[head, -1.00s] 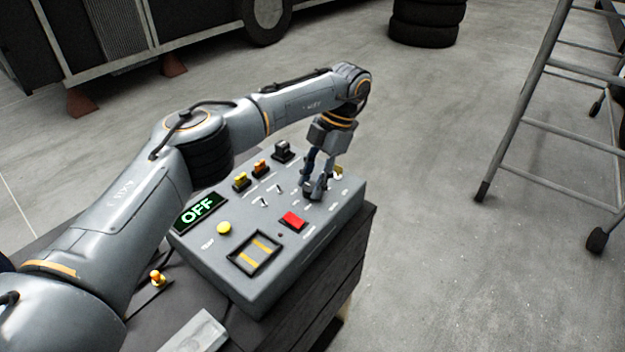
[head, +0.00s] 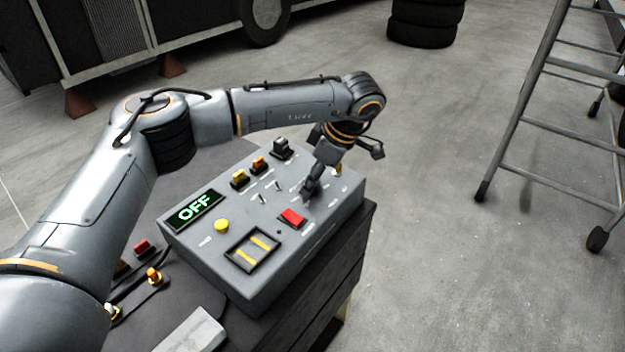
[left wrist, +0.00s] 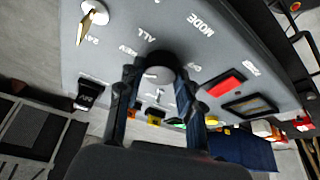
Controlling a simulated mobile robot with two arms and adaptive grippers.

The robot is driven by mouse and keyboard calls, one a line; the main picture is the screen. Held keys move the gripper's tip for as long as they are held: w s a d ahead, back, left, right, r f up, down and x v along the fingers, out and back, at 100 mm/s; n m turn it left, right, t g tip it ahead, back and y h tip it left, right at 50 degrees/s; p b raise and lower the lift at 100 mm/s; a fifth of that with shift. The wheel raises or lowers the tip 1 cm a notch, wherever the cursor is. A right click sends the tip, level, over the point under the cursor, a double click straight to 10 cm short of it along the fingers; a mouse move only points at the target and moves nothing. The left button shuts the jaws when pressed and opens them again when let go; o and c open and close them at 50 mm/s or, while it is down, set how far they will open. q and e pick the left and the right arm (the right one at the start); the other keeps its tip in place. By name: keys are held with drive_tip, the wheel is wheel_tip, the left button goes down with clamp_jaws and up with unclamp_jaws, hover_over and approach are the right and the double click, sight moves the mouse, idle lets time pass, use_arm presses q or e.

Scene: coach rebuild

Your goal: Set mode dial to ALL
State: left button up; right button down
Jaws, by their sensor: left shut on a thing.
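The grey control box (head: 290,250) sits on a dark bench. My left gripper (head: 311,190) reaches down onto its far right part, its fingers around the mode dial. The dial's pointer cannot be made out. In the head view the fingers mostly hide the dial. The display (head: 195,208) reads OFF in green. My right gripper is not in view.
A key (left wrist: 84,26) sticks up near the dial. A ladder (head: 520,110) stands at the right; the floor between is clear.

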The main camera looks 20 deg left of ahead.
use_arm(q)
drive_tip(key=m+t+b, duration=0.1)
drive_tip(key=m, duration=0.2)
drive_tip(key=m+t+b, duration=0.1)
drive_tip(key=m, duration=0.2)
drive_tip(key=shift+s+a+f+h, duration=0.1)
drive_tip(key=shift+s+f+h, duration=0.1)
drive_tip(key=shift+h, duration=0.2)
drive_tip(key=m+b, duration=0.1)
drive_tip(key=m, duration=0.1)
drive_tip(key=m+t+h+b, duration=0.1)
drive_tip(key=m, duration=0.2)
drive_tip(key=shift+r+t+h, duration=0.15)
drive_tip(key=shift+t+h, duration=0.15)
drive_tip(key=shift+m, duration=0.4)
drive_tip(key=o, duration=1.2)
drive_tip(key=shift+s+r, duration=0.1)
drive_tip(key=shift+r, duration=0.15)
drive_tip(key=v, duration=1.1)
drive_tip(key=shift+s+r, duration=0.15)
drive_tip(key=shift+r, duration=0.1)
